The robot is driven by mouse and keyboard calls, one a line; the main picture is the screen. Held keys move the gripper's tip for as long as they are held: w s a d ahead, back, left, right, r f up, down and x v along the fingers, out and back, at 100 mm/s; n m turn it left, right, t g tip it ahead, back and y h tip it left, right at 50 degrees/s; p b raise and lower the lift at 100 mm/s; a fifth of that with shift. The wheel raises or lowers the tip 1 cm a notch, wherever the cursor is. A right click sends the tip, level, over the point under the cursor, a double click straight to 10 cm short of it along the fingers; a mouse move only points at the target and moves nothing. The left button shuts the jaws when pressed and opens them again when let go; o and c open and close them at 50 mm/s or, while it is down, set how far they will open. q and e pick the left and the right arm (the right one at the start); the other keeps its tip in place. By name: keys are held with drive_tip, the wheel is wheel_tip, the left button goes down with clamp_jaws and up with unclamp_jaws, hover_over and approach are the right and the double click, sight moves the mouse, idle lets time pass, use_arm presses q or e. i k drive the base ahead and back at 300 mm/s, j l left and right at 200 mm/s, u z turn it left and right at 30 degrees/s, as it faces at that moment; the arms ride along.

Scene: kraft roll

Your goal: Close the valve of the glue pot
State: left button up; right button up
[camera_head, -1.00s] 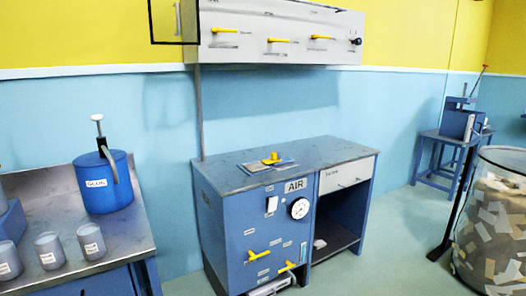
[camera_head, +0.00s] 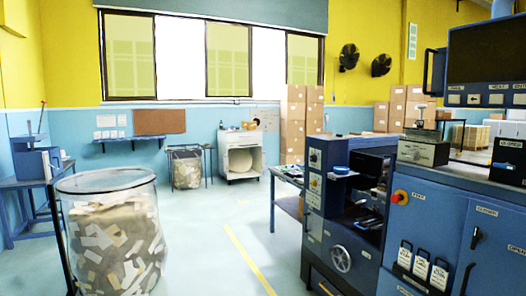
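The glue pot and its valve are not in view now; the blue pot marked GLUE showed only in the earlier frame, on a bench at the left. Neither of my grippers is in view.
A clear bin of paper scraps (camera_head: 112,235) stands close at the left, beside a blue stand with a press (camera_head: 35,160). Blue machines (camera_head: 345,215) fill the right side. Open floor (camera_head: 215,240) with a yellow line runs between them toward a white cabinet (camera_head: 240,155) at the back.

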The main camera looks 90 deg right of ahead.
sight(507, 165)
drive_tip(key=z, duration=4.25)
